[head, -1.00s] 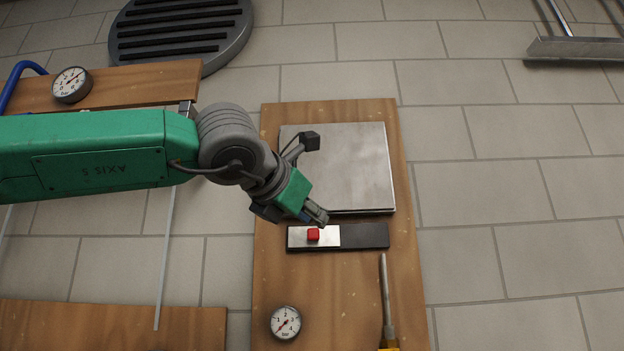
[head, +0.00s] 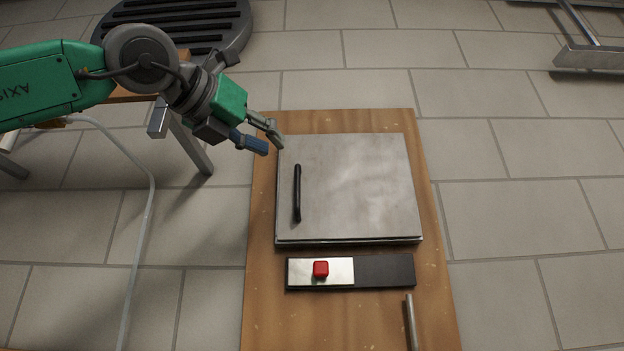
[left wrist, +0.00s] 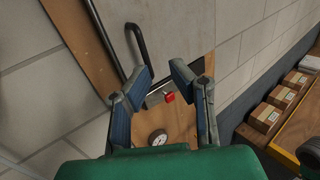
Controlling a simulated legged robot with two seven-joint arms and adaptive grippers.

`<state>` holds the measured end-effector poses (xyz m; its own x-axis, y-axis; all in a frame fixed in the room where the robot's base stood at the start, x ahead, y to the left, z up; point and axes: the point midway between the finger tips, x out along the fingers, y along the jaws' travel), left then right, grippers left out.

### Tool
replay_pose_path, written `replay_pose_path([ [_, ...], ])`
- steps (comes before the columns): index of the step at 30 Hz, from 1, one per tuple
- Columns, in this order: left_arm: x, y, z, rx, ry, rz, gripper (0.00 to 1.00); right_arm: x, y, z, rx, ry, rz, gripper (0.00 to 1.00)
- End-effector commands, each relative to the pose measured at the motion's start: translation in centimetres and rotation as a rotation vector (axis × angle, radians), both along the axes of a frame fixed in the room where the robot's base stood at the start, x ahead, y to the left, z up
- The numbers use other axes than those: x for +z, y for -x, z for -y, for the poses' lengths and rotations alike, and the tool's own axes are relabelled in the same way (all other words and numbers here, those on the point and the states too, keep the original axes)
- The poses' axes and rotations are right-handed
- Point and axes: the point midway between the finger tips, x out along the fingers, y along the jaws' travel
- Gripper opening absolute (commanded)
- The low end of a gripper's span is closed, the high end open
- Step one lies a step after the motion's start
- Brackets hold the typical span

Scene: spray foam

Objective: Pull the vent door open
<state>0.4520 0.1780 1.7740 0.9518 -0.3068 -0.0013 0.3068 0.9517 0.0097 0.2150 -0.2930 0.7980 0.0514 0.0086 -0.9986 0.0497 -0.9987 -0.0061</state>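The vent door (head: 355,190) is a square grey metal panel on a wooden board, and it looks shut. Its black bar handle (head: 297,193) runs upright near the door's left edge. In the left wrist view the handle (left wrist: 137,45) shows beyond the fingers. My left gripper (head: 269,140) is open and empty, just off the door's upper left corner and apart from the handle. In the left wrist view the fingers of my left gripper (left wrist: 160,75) stand wide apart with nothing between them. My right gripper is not in view.
Below the door is a black and silver strip (head: 385,271) with a red knob (head: 321,269). A metal rod (head: 410,322) stands lower right. A gauge (left wrist: 158,137) and cardboard boxes (left wrist: 265,118) show in the left wrist view. A round grille (head: 225,22) is upper left.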

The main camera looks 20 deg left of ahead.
Motion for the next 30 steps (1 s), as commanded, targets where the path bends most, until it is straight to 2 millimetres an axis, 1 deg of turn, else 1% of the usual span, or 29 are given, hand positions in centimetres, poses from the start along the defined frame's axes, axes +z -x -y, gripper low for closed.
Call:
replay_pose_path([
  [3,-0.1,-2.1,-0.6,0.005,0.006,-0.006,0.19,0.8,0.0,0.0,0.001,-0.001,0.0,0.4],
  [6,0.0,-4.2,-0.2,0.006,0.007,-0.007,0.19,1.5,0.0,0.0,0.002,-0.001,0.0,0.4],
  [9,-0.1,-6.4,1.0,0.005,0.005,-0.008,0.19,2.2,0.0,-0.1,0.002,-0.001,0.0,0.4],
  [15,0.0,-10.1,3.7,0.004,-0.004,-0.006,0.19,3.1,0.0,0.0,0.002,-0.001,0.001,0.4],
  [18,0.1,-11.3,4.7,0.002,-0.007,-0.004,0.19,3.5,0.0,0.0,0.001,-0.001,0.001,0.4],
  [20,0.0,-11.9,4.9,0.002,-0.007,-0.005,0.19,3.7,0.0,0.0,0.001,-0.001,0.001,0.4],
  [24,-0.2,-12.8,4.3,0.001,-0.002,-0.004,0.19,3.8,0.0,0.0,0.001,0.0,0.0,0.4],
  [30,-0.3,-12.9,3.4,0.001,0.004,-0.004,0.19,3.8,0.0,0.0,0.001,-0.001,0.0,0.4],
])
